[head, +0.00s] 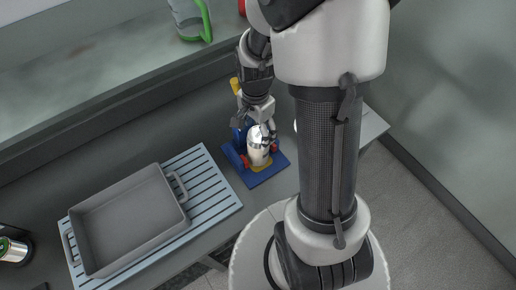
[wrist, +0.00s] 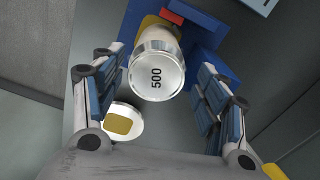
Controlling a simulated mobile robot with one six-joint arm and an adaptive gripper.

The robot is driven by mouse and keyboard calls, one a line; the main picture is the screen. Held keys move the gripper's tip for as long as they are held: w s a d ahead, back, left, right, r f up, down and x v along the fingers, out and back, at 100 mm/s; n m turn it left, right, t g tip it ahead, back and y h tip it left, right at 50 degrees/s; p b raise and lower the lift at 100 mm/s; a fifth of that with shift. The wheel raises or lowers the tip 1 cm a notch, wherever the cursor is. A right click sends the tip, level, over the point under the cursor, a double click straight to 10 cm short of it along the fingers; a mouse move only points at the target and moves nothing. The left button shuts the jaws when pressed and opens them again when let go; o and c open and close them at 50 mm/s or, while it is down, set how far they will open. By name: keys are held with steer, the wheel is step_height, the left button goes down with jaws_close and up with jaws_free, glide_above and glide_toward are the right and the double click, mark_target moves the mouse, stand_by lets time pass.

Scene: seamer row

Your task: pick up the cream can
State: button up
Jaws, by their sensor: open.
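A can with a shiny metal top marked "500" (wrist: 157,76) and a pale cream-white side stands in a blue fixture (wrist: 207,62). In the head view the can (head: 258,150) stands on the fixture's blue base (head: 270,175). My gripper (head: 256,126) is open just above the can. In the wrist view one finger is left of the can and the other right, with gaps on both sides. The can's lower part is hidden by its top in the wrist view.
A grey tray (head: 93,222) with handles sits on a slatted light-blue rack (head: 213,187) to the left. A round white piece with a yellow patch (wrist: 122,122) lies below the can in the wrist view. A green-handled jug (head: 190,18) stands on the ledge behind.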

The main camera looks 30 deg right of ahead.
steer(key=f, duration=0.2)
steer(key=f+b, duration=0.2)
steer(key=f, duration=0.1)
steer(key=shift+d+f, duration=0.35)
steer(key=shift+r, duration=0.1)
steer(key=c, duration=1.4)
steer(key=shift+r, duration=0.15)
